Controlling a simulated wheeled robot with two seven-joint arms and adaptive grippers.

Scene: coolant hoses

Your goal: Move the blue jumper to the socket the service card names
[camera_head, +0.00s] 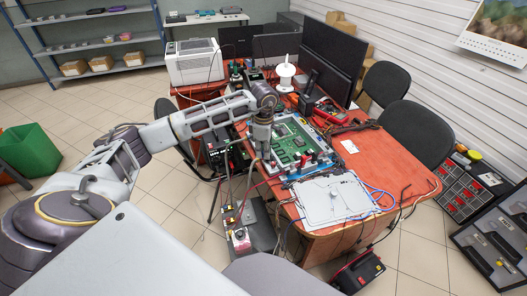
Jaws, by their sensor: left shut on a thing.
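My left gripper (262,153) reaches in from the left and points down at the left edge of the green circuit board (297,141). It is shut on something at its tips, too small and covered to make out. A blue cable (376,191) loops along the right side of a light grey plate (331,201) at the table's front; I cannot tell whether it is the blue jumper. Small red and dark connectors (303,160) line the board's near edge. A small white card (348,146) lies to the board's right, its writing unreadable. My right gripper is not in view.
The red-brown table (394,160) has free room at its right. Loose cables hang at the left edge. Dark chairs (415,131) flank the table.

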